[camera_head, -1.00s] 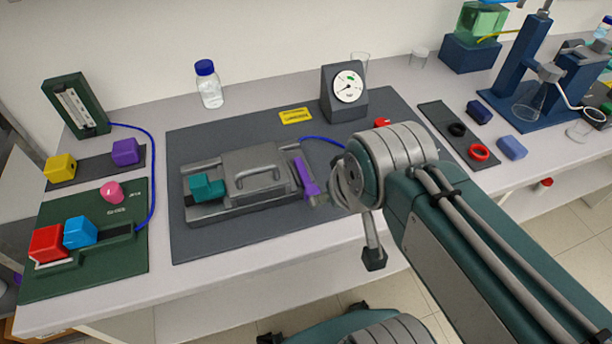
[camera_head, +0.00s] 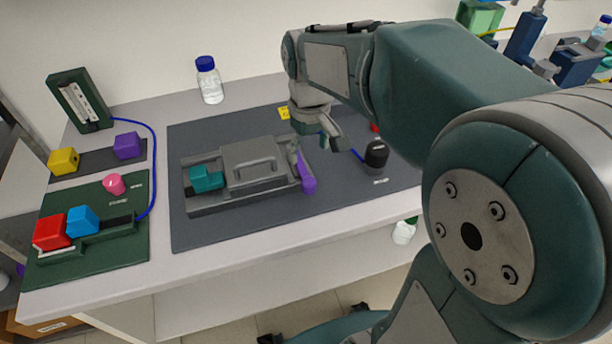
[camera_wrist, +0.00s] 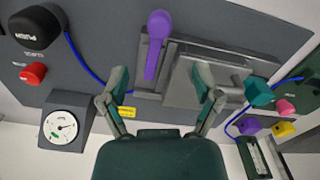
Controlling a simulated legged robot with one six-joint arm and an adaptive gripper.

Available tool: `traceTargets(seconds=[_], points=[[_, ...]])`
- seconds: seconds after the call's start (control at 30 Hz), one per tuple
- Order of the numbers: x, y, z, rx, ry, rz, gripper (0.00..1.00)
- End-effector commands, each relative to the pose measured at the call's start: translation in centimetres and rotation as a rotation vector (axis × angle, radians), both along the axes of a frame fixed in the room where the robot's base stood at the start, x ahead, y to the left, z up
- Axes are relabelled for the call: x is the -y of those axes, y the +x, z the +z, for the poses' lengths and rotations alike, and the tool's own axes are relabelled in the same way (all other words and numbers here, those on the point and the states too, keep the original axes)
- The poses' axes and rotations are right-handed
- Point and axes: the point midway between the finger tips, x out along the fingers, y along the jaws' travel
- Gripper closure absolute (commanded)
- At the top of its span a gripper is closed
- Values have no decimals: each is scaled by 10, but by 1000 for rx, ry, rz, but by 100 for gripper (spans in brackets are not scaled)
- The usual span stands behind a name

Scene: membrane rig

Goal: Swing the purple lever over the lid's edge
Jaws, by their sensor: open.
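The purple lever (camera_head: 308,178) lies along the right end of the grey rig, beside the lid (camera_head: 246,178), with its rounded end toward the front. In the wrist view the lever (camera_wrist: 155,45) shows between and beyond my fingertips. The flat grey lid with a bar handle (camera_head: 254,170) is on the rig; in the wrist view it is partly hidden by a finger. My gripper (camera_head: 327,140) is above and behind the lever's right side, tilted down. In the wrist view my gripper (camera_wrist: 160,80) is open, fingers apart, with nothing held. I cannot tell whether a finger touches the lever.
A teal block (camera_head: 207,179) sits at the rig's left end. A black push knob (camera_head: 376,153) stands right of the rig. The wrist view shows a red button (camera_wrist: 33,73) and a dial gauge (camera_wrist: 66,128). The mat in front of the rig is clear.

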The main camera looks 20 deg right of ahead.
Motion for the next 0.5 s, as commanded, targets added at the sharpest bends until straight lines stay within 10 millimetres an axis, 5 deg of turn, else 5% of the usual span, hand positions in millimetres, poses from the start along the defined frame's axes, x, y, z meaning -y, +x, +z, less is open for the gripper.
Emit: traceTargets(seconds=[0.17,0.5], points=[[0,0,-16,-6,0,1,19],[0,-1,-78,-6,0,0,19]])
